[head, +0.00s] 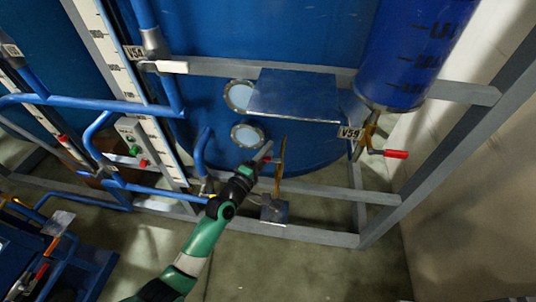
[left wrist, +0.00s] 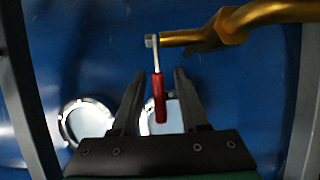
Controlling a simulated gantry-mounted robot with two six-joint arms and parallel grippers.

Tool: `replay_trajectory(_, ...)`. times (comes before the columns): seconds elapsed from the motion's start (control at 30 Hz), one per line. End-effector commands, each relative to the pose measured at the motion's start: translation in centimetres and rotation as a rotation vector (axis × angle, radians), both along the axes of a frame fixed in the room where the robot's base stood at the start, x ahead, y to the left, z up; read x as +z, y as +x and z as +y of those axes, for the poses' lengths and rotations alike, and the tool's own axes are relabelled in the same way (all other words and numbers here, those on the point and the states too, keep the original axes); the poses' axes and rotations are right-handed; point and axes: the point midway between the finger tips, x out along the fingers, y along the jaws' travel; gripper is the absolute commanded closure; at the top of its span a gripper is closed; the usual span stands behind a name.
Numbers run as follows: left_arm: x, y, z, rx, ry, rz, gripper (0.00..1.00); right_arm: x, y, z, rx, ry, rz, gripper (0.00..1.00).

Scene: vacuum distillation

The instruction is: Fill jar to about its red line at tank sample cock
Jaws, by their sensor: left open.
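The sample cock on the blue tank shows as a brass pipe (head: 281,158) in the head view, above a small grey plate (head: 274,213). In the left wrist view its brass body (left wrist: 245,18) comes in from the upper right. Its lever with a red grip (left wrist: 159,98) hangs down between my fingers. My left gripper (head: 263,158) is at the cock in the head view. In the left wrist view, my left gripper (left wrist: 160,88) is open, with a finger on each side of the red grip and gaps visible. I cannot make out a jar or red line. My right gripper is out of view.
A grey frame rail (head: 310,190) runs across below the cock, and a metal shelf (head: 295,95) juts out above. A second valve with a red handle (head: 396,154), tagged V59, is at the right. Blue pipes (head: 90,102) crowd the left. The floor (head: 320,270) in front is clear.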

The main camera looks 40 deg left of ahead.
Motion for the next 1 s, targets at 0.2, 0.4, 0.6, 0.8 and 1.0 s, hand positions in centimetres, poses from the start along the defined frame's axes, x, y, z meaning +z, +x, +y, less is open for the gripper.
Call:
replay_trajectory(0.2, 0.05, 0.45, 0.07, 0.0, 0.0, 0.0, 0.56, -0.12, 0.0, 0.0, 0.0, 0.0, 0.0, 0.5)
replay_trajectory(0.4, 0.04, 0.42, 0.06, 0.0, 0.0, 0.001, 0.76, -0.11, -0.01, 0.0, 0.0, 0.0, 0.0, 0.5)
replay_trajectory(0.6, 0.03, 0.41, 0.06, 0.0, 0.0, 0.001, 1.0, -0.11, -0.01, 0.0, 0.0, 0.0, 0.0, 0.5)
replay_trajectory(0.8, 0.03, 0.41, 0.06, 0.0, 0.0, 0.001, 1.0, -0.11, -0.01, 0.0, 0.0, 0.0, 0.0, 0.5)
replay_trajectory(1.0, 0.03, 0.4, 0.06, 0.0, 0.0, 0.001, 1.0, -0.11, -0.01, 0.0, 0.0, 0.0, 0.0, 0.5)
